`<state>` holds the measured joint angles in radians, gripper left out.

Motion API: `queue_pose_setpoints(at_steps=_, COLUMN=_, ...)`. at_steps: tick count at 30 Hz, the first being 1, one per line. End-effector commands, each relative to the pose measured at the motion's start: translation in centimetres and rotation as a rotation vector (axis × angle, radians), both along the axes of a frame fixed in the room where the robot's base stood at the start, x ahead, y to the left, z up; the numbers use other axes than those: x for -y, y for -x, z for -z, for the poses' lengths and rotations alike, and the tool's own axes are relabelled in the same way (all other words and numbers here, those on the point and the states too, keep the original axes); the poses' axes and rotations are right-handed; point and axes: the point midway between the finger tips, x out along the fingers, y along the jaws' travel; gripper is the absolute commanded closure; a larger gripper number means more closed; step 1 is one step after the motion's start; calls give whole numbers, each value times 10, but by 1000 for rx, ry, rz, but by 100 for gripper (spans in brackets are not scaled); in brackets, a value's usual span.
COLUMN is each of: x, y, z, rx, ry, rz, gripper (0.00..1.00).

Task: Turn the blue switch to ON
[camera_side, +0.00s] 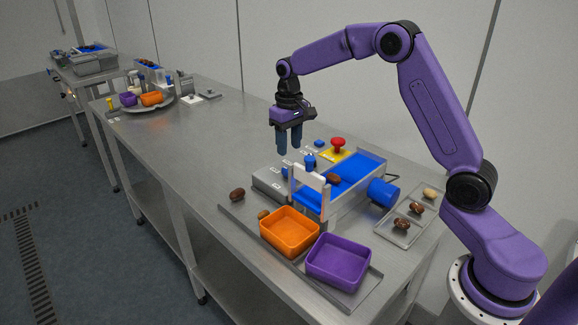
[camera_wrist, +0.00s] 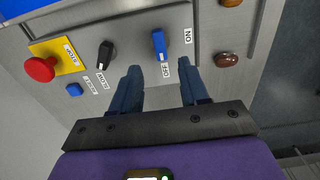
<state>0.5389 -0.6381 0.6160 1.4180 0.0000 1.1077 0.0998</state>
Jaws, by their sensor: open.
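The blue switch (camera_wrist: 158,44) is a narrow blue knob on the grey control panel in the wrist view. In the side view the switch (camera_side: 285,172) is small, on the grey box. My gripper (camera_wrist: 160,68) is open and empty, its two fingertips apart on either side just short of the switch in the picture. In the side view my gripper (camera_side: 289,150) hangs above the panel, pointing down.
A black knob (camera_wrist: 105,54), a red button (camera_wrist: 40,69) on yellow and a blue button (camera_wrist: 74,89) share the panel. A blue conveyor (camera_side: 355,174) with a white arch stands behind. Orange (camera_side: 289,231) and purple (camera_side: 338,261) bins are in front. Loose dates (camera_side: 237,194) lie nearby.

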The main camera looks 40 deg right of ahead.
Motion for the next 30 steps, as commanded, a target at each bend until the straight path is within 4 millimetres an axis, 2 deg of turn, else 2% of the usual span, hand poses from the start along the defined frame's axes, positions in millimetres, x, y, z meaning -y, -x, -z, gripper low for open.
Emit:
queue_pose_setpoints(at_steps=1, x=0, y=1, z=11, rx=-5, ry=0, rz=0, gripper=55)
queue_pose_setpoints(at_steps=6, x=0, y=1, z=41, rx=-4, ry=0, rz=0, gripper=55)
queue_pose_setpoints(at_steps=12, x=0, y=1, z=66, rx=-2, ry=0, rz=0, gripper=55)
queue_pose_setpoints(at_steps=18, x=0, y=0, z=76, rx=0, ry=0, rz=-1, gripper=55)
queue_pose_setpoints(at_steps=26, x=0, y=0, z=76, rx=0, ry=0, rz=-1, gripper=55)
queue_pose_setpoints(at_steps=30, x=0, y=0, z=76, rx=0, ry=0, rz=-1, gripper=100)
